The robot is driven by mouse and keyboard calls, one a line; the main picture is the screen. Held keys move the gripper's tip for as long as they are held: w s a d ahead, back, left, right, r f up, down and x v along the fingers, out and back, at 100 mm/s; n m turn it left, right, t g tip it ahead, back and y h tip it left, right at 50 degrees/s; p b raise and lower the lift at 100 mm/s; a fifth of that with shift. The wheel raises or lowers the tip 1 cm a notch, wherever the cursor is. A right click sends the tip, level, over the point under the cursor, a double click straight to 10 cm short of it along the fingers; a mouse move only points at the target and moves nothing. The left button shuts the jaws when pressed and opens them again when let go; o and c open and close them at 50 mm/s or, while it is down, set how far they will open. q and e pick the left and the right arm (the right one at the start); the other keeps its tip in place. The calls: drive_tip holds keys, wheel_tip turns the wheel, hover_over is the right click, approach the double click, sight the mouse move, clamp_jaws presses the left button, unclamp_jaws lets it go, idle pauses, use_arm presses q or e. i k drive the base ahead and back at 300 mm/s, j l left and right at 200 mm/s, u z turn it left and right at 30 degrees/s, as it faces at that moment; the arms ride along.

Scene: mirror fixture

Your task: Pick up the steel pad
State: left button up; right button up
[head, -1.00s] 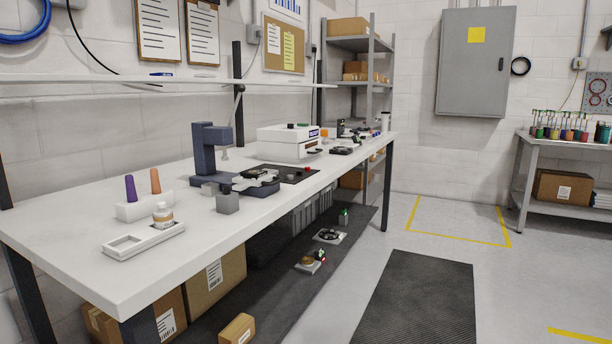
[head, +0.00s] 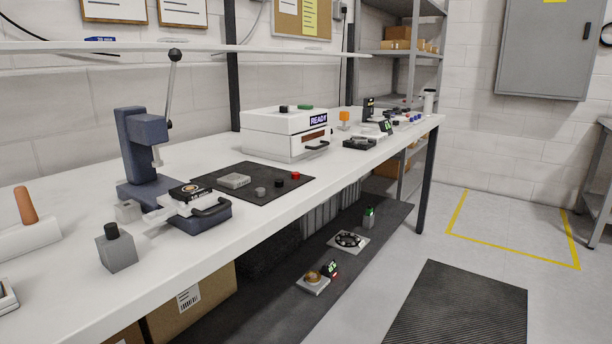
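A black mat (head: 222,178) lies on the white workbench (head: 330,185). On it stand a small grey round piece (head: 260,192), a small black one (head: 279,183) and a small red one (head: 295,175). The grey one looks like the steel pad, though it is too small to be sure. A flat grey block (head: 234,181) lies on the mat to its left. Neither of my grippers is in view.
A dark blue lever press (head: 136,140) stands left of the mat, with a handled fixture (head: 190,200) at its base. A white READY machine (head: 284,135) stands behind the mat. A grey block with a black knob (head: 116,252) sits near the front edge. Floor before the bench is open.

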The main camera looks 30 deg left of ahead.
sight(260, 193)
drive_tip(key=i+u, duration=0.3)
drive_tip(key=i, duration=0.15)
drive_tip(key=i+l+u, duration=0.6)
drive_tip(key=i, duration=0.2)
drive_tip(key=i+j, duration=0.05)
